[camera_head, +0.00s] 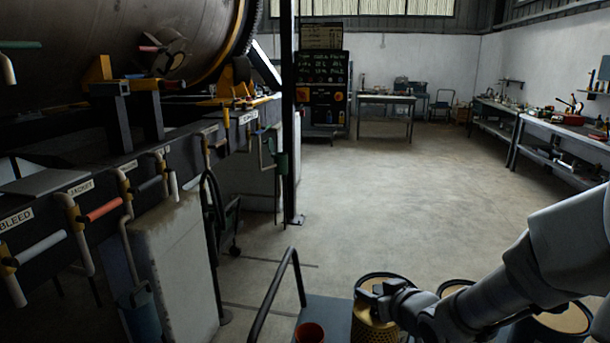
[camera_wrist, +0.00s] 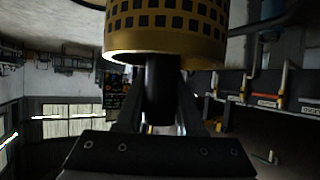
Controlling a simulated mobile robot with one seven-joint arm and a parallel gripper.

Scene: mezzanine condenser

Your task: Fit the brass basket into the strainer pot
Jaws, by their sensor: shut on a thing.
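The brass basket (camera_head: 374,328) is a gold perforated cylinder at the bottom of the head view, partly cut off by the frame edge. My gripper (camera_head: 376,293) is at its top, with my arm reaching in from the right. In the wrist view the basket (camera_wrist: 165,38) fills the top middle, with a plain gold rim and rows of dark square holes. My gripper (camera_wrist: 162,85) is shut on a dark, narrow part at that rim end of the basket. I cannot tell for sure which thing is the strainer pot; a blue pot-like vessel (camera_head: 141,317) hangs at lower left.
Round tan-topped drums (camera_head: 564,318) stand at the lower right, partly behind my arm. A red cup (camera_head: 310,333) sits on a grey cart (camera_head: 330,313) with a black handle. Valve levers (camera_head: 100,210) stick out from the dark panel at left. Open floor (camera_head: 400,180) lies beyond.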

